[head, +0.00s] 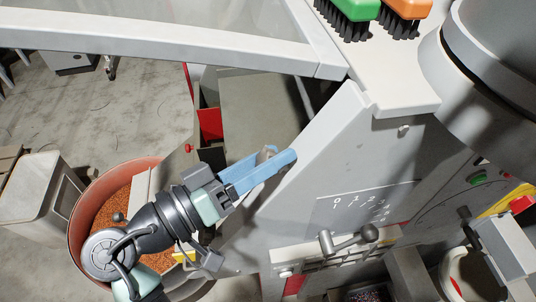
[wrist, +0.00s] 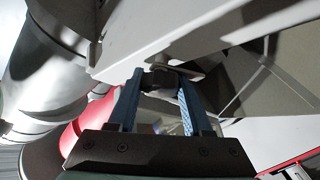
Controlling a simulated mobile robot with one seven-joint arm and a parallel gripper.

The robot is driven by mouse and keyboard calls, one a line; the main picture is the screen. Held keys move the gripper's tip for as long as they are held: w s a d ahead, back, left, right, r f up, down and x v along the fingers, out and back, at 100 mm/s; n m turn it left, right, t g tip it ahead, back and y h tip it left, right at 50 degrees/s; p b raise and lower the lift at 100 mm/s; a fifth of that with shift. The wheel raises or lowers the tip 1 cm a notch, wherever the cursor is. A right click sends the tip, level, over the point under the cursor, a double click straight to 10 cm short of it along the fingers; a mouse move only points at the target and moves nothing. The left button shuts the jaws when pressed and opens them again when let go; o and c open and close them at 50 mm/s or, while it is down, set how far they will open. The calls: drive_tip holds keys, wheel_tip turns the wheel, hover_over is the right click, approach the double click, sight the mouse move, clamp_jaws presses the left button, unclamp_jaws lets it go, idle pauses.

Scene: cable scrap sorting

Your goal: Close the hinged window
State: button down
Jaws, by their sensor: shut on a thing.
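The window (head: 170,42) has a pale grey frame and a see-through pane, and spans the top left of the head view. Its frame corner sits at the top of the machine's sloping side panel (head: 330,140). My gripper (head: 270,165) has blue fingers and is beside this panel, below the window frame. It is shut on a small grey piece (head: 266,153), which also shows dark between the fingers in the wrist view (wrist: 160,79). The fingers partly hide it; I cannot tell whether it belongs to the window.
A red-brown bin (head: 82,220) of orange granules stands below my arm. Green (head: 355,9) and orange (head: 408,7) brushes lie on the machine top. A large grey cylinder (head: 500,70) stands at right. A lever (head: 345,240) projects from the machine front. Open floor lies at upper left.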

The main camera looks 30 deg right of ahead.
drive_tip(key=shift+f+b, duration=0.1)
drive_tip(key=shift+b, duration=0.55)
drive_tip(key=shift+c, duration=1.6)
unclamp_jaws()
drive_tip(key=shift+a, duration=0.15)
